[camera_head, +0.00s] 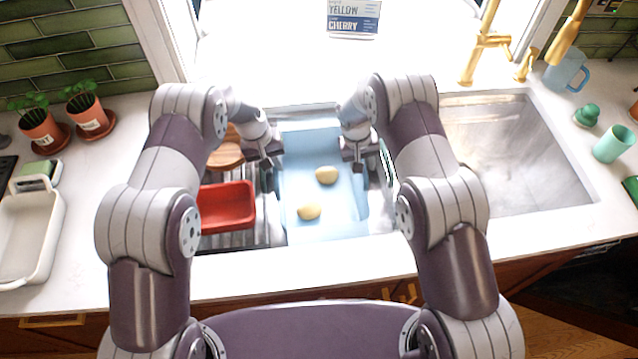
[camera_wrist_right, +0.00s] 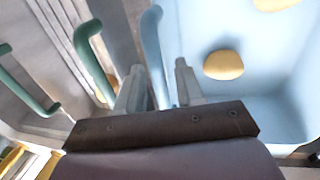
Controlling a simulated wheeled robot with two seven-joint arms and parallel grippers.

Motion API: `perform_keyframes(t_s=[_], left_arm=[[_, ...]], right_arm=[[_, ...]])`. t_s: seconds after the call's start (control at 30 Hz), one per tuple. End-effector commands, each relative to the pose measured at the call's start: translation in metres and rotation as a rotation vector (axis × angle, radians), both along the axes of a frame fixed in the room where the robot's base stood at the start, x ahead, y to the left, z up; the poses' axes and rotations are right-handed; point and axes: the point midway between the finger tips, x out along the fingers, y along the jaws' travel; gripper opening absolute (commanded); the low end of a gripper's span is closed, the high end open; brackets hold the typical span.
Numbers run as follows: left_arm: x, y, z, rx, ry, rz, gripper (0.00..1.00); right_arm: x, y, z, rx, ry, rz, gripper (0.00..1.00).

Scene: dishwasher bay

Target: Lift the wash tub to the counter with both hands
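The wash tub (camera_head: 300,150) is light blue and sits in the bay between my arms, with two yellow, potato-like items (camera_head: 327,175) inside. My left gripper (camera_head: 267,163) points down at the tub's left side; its fingers are too small to judge. My right gripper (camera_head: 358,165) is at the tub's right side. In the right wrist view my right gripper's fingers (camera_wrist_right: 158,85) stand apart. A blue handle-like loop of the tub (camera_wrist_right: 152,40) shows between and beyond them; contact cannot be told.
A red bin (camera_head: 228,207) and a round wooden board (camera_head: 226,152) lie left of the tub. A green handle (camera_wrist_right: 90,60) stands close by my right gripper. An empty sink (camera_head: 515,155) is at the right. A white tray (camera_head: 30,235) and potted plants (camera_head: 87,112) occupy the left counter.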

Motion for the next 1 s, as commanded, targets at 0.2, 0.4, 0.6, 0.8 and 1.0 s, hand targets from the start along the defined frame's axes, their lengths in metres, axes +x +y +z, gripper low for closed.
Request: perform_keyframes(t_s=[0.2, 0.4, 0.6, 0.8, 1.0], left_arm=[[0.000, 0.000, 0.000, 0.000, 0.000, 0.000, 0.00], [0.001, 0.000, 0.001, 0.000, -0.002, 0.000, 0.00], [0.001, 0.000, 0.016, 0.000, -0.002, 0.000, 0.00], [0.001, 0.000, 0.055, 0.000, -0.002, 0.000, 0.00], [0.001, 0.000, 0.105, 0.000, -0.002, 0.000, 0.00]], right_arm=[[0.000, 0.000, 0.000, 0.000, 0.000, 0.000, 0.00], [0.000, 0.000, 0.001, 0.000, -0.001, 0.000, 0.00], [0.000, 0.000, 0.016, 0.000, -0.001, 0.000, 0.00], [0.000, 0.000, 0.054, 0.000, -0.001, 0.000, 0.00], [0.000, 0.000, 0.104, 0.000, -0.001, 0.000, 0.00]])
